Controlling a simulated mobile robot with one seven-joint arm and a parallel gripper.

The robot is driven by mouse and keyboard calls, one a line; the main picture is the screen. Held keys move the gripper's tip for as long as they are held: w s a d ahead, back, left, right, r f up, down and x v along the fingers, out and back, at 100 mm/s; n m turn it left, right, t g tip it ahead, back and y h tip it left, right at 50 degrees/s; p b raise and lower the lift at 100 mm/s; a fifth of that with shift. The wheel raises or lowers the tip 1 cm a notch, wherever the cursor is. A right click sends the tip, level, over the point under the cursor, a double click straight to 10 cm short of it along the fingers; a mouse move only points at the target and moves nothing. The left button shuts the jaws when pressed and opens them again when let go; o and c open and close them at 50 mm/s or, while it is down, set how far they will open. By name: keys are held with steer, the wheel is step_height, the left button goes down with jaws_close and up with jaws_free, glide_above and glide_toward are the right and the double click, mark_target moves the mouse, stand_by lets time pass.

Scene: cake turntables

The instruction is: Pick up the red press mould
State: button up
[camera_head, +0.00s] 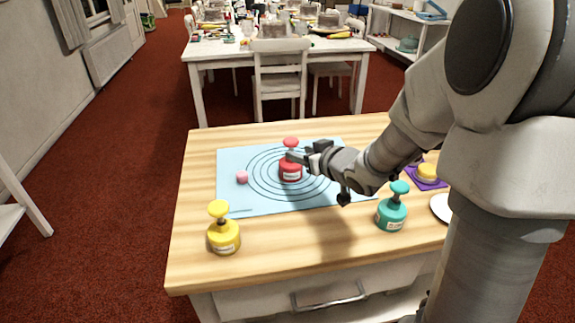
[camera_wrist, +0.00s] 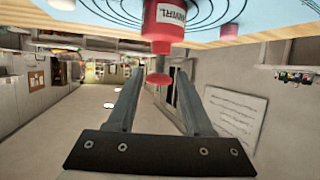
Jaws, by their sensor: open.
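The red press mould (camera_head: 290,172) stands upright on the blue ringed mat (camera_head: 228,200), near the middle of the rings. It has a round knob on a stem and a white label. My gripper (camera_head: 298,156) reaches in from the right at the height of its stem, below the knob. In the wrist view, which is upside down, the red press mould (camera_wrist: 163,22) shows at the top. Its stem and knob lie between the tips of my open gripper (camera_wrist: 160,71). I cannot tell whether either finger touches it.
A small pink piece (camera_head: 242,177) lies on the mat left of the mould. A yellow press mould (camera_head: 223,236) stands at the front left and a teal one (camera_head: 392,212) under my arm at the right. A yellow cake on a purple mat (camera_head: 428,173) is further right.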

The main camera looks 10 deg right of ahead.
mark_target(292, 150)
steer(key=b+x, duration=0.2)
steer(key=x, duration=0.4)
jaws_close()
steer(key=shift+r, duration=0.1)
stand_by(1.3)
